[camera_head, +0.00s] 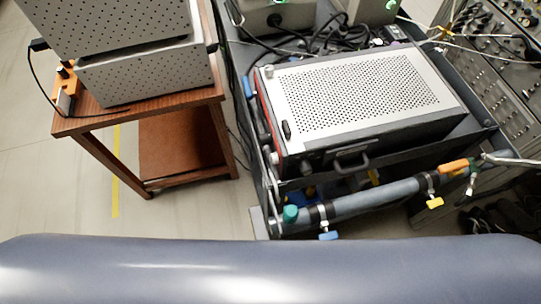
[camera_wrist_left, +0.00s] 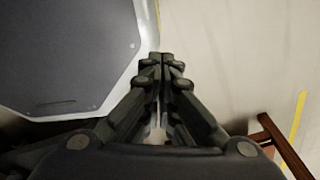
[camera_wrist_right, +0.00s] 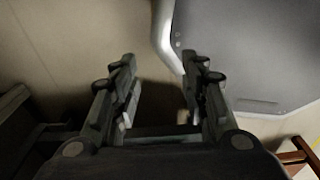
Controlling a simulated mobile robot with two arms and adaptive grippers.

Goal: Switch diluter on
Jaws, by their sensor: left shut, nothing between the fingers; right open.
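No label marks the diluter, so I cannot tell which device it is. A silver instrument with a perforated top (camera_head: 365,85) sits on the dark cart, with a front handle and several knobs on its left side. Grey perforated boxes (camera_head: 150,75) are stacked on a wooden table at the left, with a small orange device (camera_head: 66,88) beside them. My left gripper (camera_wrist_left: 160,58) is shut and empty above the floor. My right gripper (camera_wrist_right: 159,62) is open and empty. Neither gripper shows in the head view, and neither touches a device.
The wooden table (camera_head: 180,112) stands left of the cart, with a gap of floor between them. A grey pipe with coloured valves (camera_head: 372,197) runs along the cart's front. Black cables (camera_head: 320,38) lie behind the silver instrument. A rack of panels (camera_head: 510,60) stands at the right.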

